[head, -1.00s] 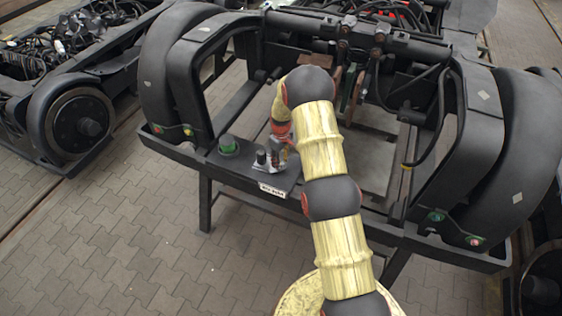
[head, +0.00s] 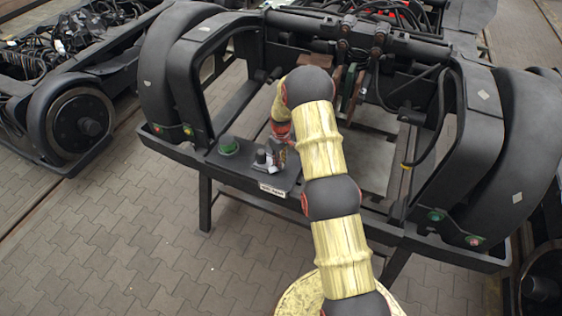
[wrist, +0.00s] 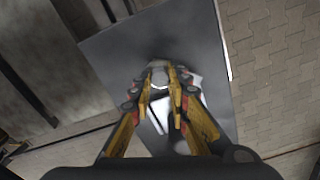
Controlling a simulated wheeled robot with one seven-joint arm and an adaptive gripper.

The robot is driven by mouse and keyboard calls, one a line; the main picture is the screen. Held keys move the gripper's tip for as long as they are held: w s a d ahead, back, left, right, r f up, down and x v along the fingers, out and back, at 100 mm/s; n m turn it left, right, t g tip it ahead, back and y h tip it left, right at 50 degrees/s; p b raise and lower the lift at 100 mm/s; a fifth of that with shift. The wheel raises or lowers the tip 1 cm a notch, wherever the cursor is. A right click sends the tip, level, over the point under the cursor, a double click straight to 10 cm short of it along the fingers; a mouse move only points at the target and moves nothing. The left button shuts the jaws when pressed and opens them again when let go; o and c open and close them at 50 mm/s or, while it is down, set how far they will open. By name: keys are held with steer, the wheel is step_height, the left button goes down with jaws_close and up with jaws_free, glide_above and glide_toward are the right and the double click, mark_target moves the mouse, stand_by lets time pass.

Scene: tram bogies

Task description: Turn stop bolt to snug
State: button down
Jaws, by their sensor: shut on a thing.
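The stop bolt (wrist: 159,77) shows in the wrist view as a small pale hexagonal head between the fingertips. My gripper (wrist: 160,82) is shut on it from above, with a yellow finger on each side. In the head view my gripper (head: 279,157) points down at the dark mounting plate (head: 240,172) on the near beam of the bogie frame. There the bolt is too small and too covered by the gripper to make out. How tight the bolt is does not show.
A white piece (wrist: 187,92) lies beside the fingers. A small label (head: 271,190) sits on the plate's front edge. Black wheel covers (head: 500,140) flank the frame.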

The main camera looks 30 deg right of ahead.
steer(key=shift+m+b, duration=0.3)
steer(key=m+b, duration=0.1)
steer(key=m, duration=0.1)
steer(key=shift+f+m+b, duration=0.1)
steer(key=shift+m+b, duration=0.2)
steer(key=shift+b, duration=0.1)
steer(key=shift+m+b, duration=0.55)
steer(key=shift+m, duration=0.65)
steer(key=c, duration=1.7)
jaws_free()
step_height(320, 180, up, 12)
steer(key=shift+r, duration=0.1)
